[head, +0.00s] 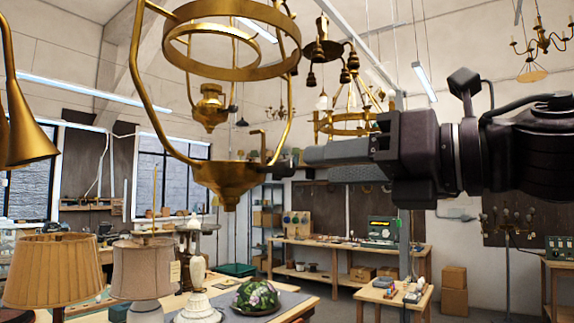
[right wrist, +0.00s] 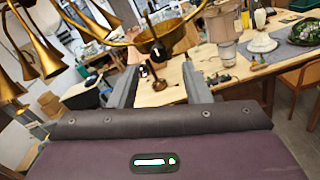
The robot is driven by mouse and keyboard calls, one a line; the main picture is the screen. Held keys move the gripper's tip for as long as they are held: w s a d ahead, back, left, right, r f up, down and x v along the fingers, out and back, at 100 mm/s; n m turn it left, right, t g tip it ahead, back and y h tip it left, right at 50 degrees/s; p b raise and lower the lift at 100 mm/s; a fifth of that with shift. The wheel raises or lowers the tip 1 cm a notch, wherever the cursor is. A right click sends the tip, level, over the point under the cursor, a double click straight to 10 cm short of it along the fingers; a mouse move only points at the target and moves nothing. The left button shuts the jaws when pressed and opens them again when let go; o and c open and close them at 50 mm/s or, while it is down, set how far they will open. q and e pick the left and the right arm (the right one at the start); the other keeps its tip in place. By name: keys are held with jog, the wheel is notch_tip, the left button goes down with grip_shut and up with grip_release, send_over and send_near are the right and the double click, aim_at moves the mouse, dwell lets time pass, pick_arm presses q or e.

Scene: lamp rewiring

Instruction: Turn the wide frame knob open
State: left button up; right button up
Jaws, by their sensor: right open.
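The wide brass frame (head: 225,175) hangs in the upper left of the head view, with two rings above, side arms and a bowl-shaped cup below. A small dark knob (head: 283,164) sticks out at the right side of the cup. My right gripper (head: 306,156) comes in from the right, its fingertips close to the knob. Contact cannot be told. My left gripper is not in view.
Brass horn-shaped shades (head: 25,135) hang at the far left. Fabric lampshades (head: 52,270) and a stained-glass shade (head: 256,296) stand on the table below. A chandelier (head: 350,110) hangs behind. A workbench (head: 345,248) stands farther back.

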aim_at(291, 168)
jog(key=p+x, duration=0.3)
jog(key=x, duration=0.3)
jog(key=shift+w+a+r, duration=0.1)
jog(key=shift+a+r, duration=0.1)
jog(key=shift+a, duration=0.05)
jog(key=shift+w+a+f+p, duration=0.1)
jog(key=shift+w+a+p, duration=0.25)
jog(key=shift+p, duration=0.1)
jog(key=shift+s, duration=0.1)
grip_shut()
